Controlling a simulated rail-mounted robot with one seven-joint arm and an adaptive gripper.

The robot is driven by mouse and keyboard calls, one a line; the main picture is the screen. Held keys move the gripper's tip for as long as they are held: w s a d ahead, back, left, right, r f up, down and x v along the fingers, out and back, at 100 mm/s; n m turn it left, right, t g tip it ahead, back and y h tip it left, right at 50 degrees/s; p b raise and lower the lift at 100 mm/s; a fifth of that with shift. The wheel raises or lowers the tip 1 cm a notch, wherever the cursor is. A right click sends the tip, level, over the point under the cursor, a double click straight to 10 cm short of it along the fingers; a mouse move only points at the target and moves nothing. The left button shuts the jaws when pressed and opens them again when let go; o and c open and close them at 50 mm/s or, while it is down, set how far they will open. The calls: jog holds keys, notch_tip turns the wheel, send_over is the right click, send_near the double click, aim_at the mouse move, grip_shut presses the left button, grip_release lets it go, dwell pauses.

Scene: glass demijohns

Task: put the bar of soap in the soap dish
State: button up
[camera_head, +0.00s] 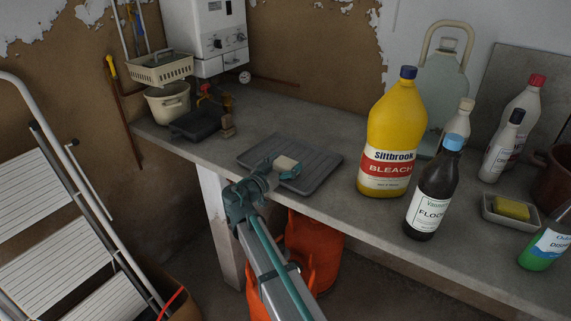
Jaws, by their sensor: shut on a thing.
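My gripper (279,170), teal-green, is over the left part of the work surface, shut on a pale cream block that looks like the bar of soap (286,162). The bar shows between the fingers, partly covered by them, above a dark ribbed tray (318,181); I cannot tell whether it touches the tray. A small grey dish (490,213), likely the soap dish, stands far to the right, beyond the bottles. A yellow block (512,209) with a greenish edge, perhaps a sponge, lies in it.
A yellow bleach bottle (394,130) and a dark brown bottle (434,195) stand between my gripper and the dish. Orange cylinders (313,245) are under the counter (465,258).

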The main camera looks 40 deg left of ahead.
jog(key=o, duration=1.1)
jog(key=p, duration=0.3)
jog(key=shift+r, duration=0.25)
jog(key=shift+s+f+b, duration=0.2)
jog(key=shift+s+b, duration=0.8)
jog(key=shift+s, duration=1.75)
jog(key=shift+s+f+b, duration=0.15)
jog(key=shift+s+b, duration=0.85)
jog(key=shift+s, duration=1.7)
